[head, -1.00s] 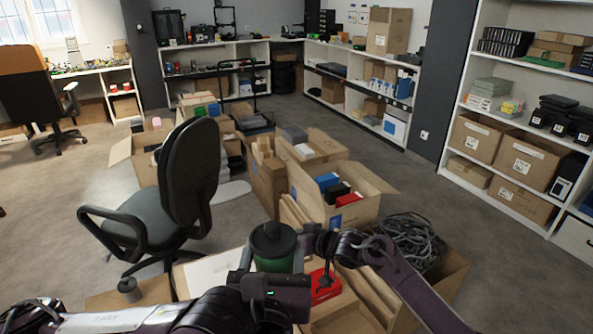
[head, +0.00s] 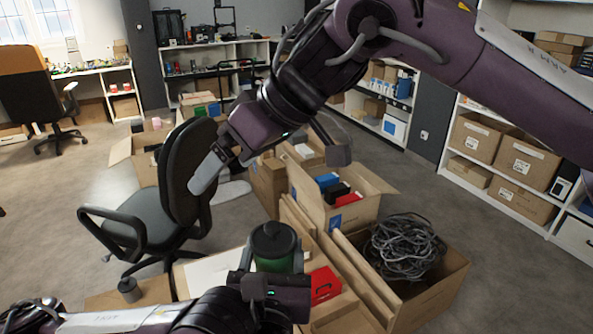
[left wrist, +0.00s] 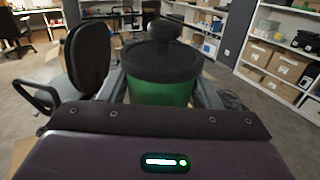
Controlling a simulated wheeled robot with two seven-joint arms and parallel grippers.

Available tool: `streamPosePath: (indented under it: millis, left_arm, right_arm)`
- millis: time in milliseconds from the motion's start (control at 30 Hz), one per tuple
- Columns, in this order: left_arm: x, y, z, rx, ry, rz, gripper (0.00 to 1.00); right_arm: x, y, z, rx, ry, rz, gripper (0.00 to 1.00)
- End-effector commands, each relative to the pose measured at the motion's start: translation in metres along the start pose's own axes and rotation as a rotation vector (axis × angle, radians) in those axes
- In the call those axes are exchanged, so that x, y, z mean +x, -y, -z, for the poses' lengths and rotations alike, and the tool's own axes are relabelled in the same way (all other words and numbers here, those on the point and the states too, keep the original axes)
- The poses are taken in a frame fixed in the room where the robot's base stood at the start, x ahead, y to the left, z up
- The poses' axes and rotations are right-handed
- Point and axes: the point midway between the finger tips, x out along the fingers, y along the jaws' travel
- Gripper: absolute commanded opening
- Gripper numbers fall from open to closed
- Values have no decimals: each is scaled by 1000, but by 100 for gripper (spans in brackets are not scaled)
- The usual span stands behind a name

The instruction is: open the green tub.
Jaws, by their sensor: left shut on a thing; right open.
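The green tub (head: 274,262) with its dark lid (head: 272,236) is at the bottom middle of the head view, upright. In the left wrist view the green tub (left wrist: 160,93) stands between my fingers, its black knobbed lid (left wrist: 160,62) on top. My left gripper (head: 273,270) is shut on the tub's body, below the lid. My right gripper (head: 272,163) is open and empty. In the head view it appears above the tub, its two fingers spread wide, apart from the lid.
An open carton holds a coil of dark cable (head: 405,247) at the right. A red box (head: 325,285) lies beside the tub. Another open carton (head: 350,212) stands behind. An office chair (head: 165,205) is at the left; clear floor (head: 395,165) lies beyond the cartons on the right.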

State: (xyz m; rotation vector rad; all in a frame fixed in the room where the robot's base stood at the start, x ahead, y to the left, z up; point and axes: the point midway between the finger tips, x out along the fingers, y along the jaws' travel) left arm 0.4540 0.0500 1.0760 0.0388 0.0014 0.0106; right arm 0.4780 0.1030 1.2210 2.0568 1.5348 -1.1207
Motion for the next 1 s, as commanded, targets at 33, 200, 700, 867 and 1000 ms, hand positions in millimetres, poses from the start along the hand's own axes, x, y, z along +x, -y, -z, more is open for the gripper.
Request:
streamPosePath:
  millis: [33, 200, 700, 867, 1000]
  left_arm:
    - [0, 0, 0, 0, 1, 0, 16]
    - [0, 0, 0, 0, 1, 0, 16]
    - [0, 0, 0, 0, 1, 0, 16]
    - [0, 0, 0, 0, 1, 0, 16]
    - [0, 0, 0, 0, 1, 0, 16]
  right_arm:
    - [-13, 7, -8, 11, 48, -50, 92]
    - [-46, 19, -39, 112, 177, -196, 92]
    - [-64, 20, -76, 246, 269, -355, 92]
    - [-38, 11, -85, 245, 270, -352, 92]
    - [-13, 2, -92, 245, 268, -352, 92]
